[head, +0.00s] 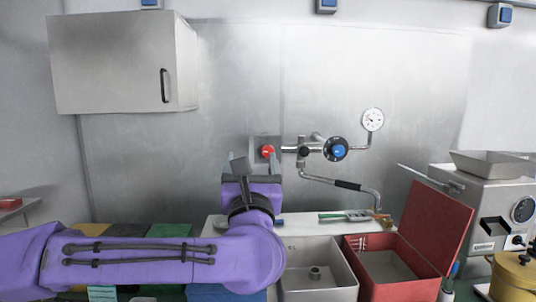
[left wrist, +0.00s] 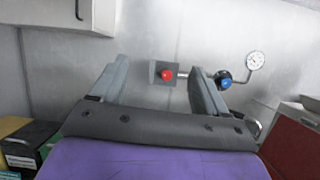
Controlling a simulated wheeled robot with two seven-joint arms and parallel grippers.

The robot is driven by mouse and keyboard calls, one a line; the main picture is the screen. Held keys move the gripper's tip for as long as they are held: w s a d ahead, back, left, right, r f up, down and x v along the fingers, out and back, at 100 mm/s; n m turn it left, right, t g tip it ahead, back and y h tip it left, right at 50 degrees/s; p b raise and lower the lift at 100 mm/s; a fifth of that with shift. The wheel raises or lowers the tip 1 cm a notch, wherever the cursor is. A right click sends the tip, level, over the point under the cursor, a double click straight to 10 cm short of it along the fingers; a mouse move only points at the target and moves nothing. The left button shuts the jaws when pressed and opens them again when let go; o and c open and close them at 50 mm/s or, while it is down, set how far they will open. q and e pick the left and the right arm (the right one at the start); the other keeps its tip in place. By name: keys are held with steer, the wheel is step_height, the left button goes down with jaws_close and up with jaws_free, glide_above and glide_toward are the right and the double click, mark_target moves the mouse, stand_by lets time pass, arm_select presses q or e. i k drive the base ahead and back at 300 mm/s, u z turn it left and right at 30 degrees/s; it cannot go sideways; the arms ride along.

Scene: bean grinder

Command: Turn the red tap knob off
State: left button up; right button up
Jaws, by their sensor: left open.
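The red tap knob (head: 267,151) sits on a grey wall plate at the left end of the tap pipework. It also shows in the left wrist view (left wrist: 166,74), between my two fingers and beyond them. My left gripper (head: 243,168) is in front of the wall, just left of and below the knob in the head view. In the left wrist view its fingers (left wrist: 155,82) are wide apart and empty, and do not appear to touch the knob. My right gripper is not in view.
A blue knob (head: 337,149), a gauge (head: 372,120) and a spout (head: 345,184) are right of the red knob. Below are a sink (head: 318,294) and an open red box (head: 437,228). A cabinet (head: 120,62) hangs at upper left.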

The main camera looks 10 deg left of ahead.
mark_target(267, 149)
steer(key=i, duration=1)
